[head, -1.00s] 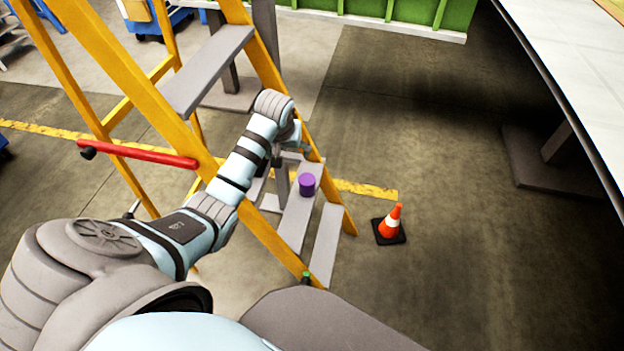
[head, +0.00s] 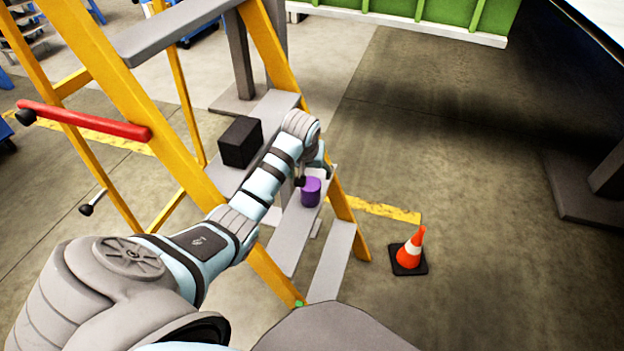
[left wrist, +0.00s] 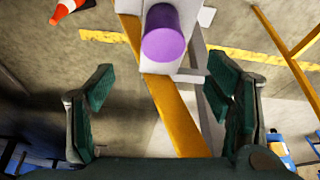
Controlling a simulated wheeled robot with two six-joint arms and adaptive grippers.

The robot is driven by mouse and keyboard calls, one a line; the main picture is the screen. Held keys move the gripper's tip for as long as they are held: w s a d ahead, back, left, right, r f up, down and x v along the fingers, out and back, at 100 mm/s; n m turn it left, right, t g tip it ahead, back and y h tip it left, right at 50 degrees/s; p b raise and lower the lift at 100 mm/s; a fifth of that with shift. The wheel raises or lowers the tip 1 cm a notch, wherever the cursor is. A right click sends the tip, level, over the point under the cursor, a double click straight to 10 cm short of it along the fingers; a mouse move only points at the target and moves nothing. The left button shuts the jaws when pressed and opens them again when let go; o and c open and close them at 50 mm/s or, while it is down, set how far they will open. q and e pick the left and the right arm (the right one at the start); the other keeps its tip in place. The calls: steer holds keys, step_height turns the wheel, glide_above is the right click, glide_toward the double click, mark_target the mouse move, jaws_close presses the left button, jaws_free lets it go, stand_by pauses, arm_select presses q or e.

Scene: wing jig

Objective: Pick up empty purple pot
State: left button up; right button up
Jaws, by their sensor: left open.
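The purple pot (head: 311,194) is a small upright cylinder standing on a grey step (head: 290,240) of the yellow ladder. It also shows at the top middle of the left wrist view (left wrist: 165,38). I cannot tell from these frames whether it is empty. My left gripper (head: 315,174) is just beside and above the pot in the head view, partly hidden by its own wrist. In the left wrist view its green-padded fingers (left wrist: 160,90) are spread wide with nothing between them, and the pot lies beyond the fingertips. My right gripper is not in view.
A black box (head: 240,142) sits on a higher ladder step, left of my arm. The yellow ladder rails (head: 285,60) stand close around the arm. An orange cone (head: 411,248) is on the floor to the right, where the floor is mostly clear.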

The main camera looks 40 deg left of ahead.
mark_target(310, 188)
arm_select(q)
steer(key=b+x, duration=0.4)
steer(key=x, duration=0.5)
steer(key=shift+f+b, duration=0.15)
steer(key=shift+b, duration=0.2)
steer(key=f, duration=0.1)
steer(key=f+b, duration=0.2)
steer(key=shift+a+f, duration=0.1)
steer(key=shift+a, duration=0.2)
steer(key=shift+b+x, duration=0.85)
steer(key=shift+x, duration=0.1)
steer(key=shift+w, duration=0.15)
steer(key=c, duration=1.4)
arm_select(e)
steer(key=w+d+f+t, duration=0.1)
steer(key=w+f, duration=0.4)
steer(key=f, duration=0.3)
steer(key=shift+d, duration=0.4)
